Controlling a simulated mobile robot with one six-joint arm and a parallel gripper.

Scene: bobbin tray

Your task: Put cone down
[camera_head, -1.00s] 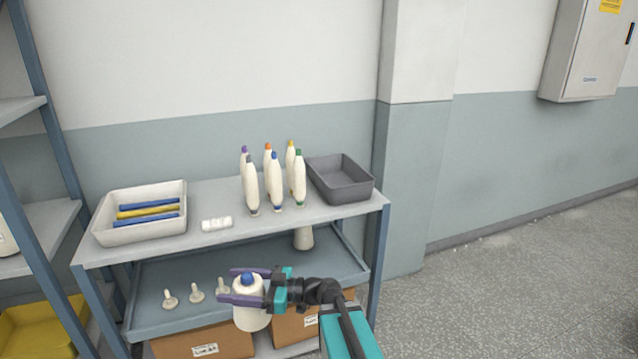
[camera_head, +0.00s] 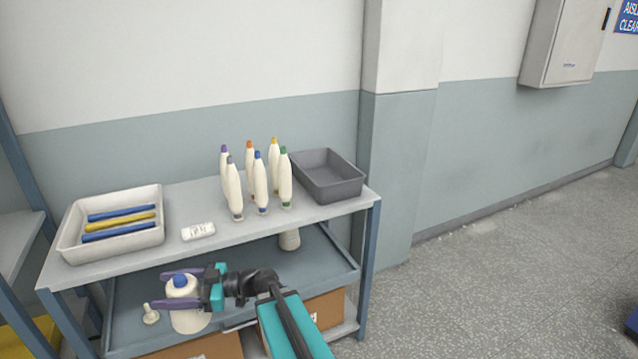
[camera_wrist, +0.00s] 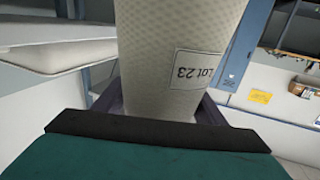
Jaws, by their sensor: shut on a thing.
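The held cone (camera_head: 189,318) is cream-white with a blue tip, upright between the purple fingers of my gripper (camera_head: 181,289). In the head view it is in front of the shelf unit, overlapping the lower blue tray shelf (camera_head: 329,272). I cannot tell whether its base touches anything. In the wrist view the cone (camera_wrist: 165,60) fills the middle and bears a label reading "Lot 23". My gripper is shut on it. A second, similar pale cone (camera_head: 289,239) stands on the lower shelf towards the back right.
The top shelf (camera_head: 203,258) holds a white tray (camera_head: 70,246) with blue and yellow rods, a small white block (camera_head: 198,231), several cream bobbins (camera_head: 260,184) with coloured tips and a grey bin (camera_head: 336,188). A small pale peg (camera_head: 151,314) stands near the cone. Cardboard boxes (camera_head: 323,308) sit below.

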